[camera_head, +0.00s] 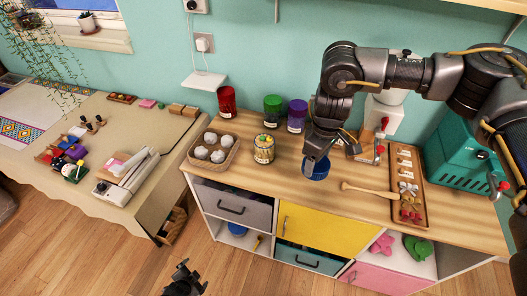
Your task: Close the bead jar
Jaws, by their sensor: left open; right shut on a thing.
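The bead jar (264,149) stands upright on the wooden counter, left of the middle. It is clear with yellowish, many-coloured contents and a label; I cannot tell whether its top is covered. My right gripper (311,162) reaches down from the upper right. It is shut on a blue round lid (318,172), a short way right of the jar and apart from it. The gripper hides part of the lid, and I cannot tell if the lid touches the counter. My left gripper (184,280) is low at the bottom edge, in front of the cabinet, open and away from the jar.
A tray of white balls (231,160) sits just left of the jar. Red (227,101), green (272,108) and purple (297,115) canisters stand behind. A wooden stick (370,189) and a long tray (420,211) lie to the right. The counter's front strip is clear.

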